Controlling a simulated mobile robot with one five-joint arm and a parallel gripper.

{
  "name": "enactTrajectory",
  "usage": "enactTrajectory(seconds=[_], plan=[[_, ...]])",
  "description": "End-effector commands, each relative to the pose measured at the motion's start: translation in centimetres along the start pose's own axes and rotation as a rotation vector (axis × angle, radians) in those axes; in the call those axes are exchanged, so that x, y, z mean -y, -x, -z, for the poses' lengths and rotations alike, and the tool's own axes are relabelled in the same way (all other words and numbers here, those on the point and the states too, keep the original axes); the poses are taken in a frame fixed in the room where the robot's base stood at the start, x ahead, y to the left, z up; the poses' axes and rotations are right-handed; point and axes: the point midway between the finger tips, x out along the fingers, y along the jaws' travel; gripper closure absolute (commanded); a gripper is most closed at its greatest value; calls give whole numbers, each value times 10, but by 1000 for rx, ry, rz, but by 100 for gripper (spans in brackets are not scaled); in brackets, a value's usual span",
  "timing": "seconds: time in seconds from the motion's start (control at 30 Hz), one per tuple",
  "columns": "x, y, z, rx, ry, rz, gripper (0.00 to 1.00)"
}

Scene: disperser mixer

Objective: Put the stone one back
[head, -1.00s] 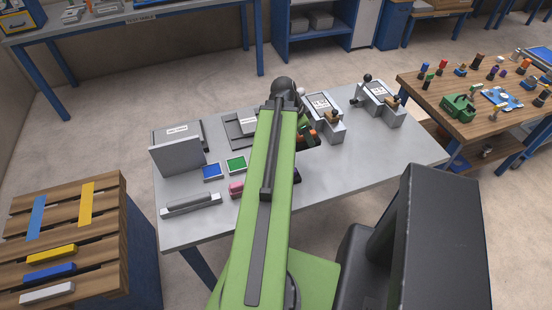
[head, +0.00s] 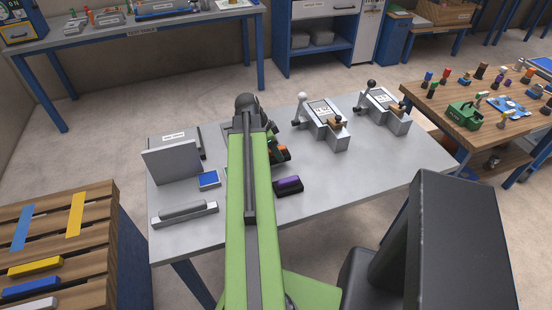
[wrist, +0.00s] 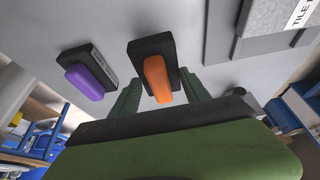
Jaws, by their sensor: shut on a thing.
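In the wrist view, a black block with an orange handle (wrist: 157,78) sits between the two green fingers of my gripper (wrist: 160,84), which is shut on the handle. Whether the block's base touches the grey table is hard to tell. A black block with a purple handle (wrist: 84,80) stands left of it in the wrist view, apart from my gripper. In the head view, my arm partly hides my gripper. No label reading "stone" is readable.
On the grey table (head: 350,178) are an upright grey plate (head: 171,163), a blue pad (head: 208,179) and a long grey handled block (head: 184,213) at left. Two lever devices (head: 322,125) (head: 382,110) stand at right. A grey slab labelled "TILE" (wrist: 270,20) shows in the wrist view. The table's right front is clear.

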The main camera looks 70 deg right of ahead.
Motion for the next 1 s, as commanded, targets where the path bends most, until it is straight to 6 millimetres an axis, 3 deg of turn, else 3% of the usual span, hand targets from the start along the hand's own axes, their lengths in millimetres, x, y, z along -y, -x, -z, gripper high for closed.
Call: enactTrajectory(seconds=[0.03, 0.13, 0.53, 0.57, 0.6, 0.7, 1.0], plan=[[0, -16, -6, 0, 0, 0, 90], [0, -31, -12, 0, 0, 0, 90], [0, -33, -12, 0, -1, 0, 90], [0, -31, -12, 0, -1, 0, 42], [0, -31, -12, 0, -1, 0, 37], [0, -31, -12, 0, -1, 0, 24], [0, -30, -11, 0, -1, 0, 24]])
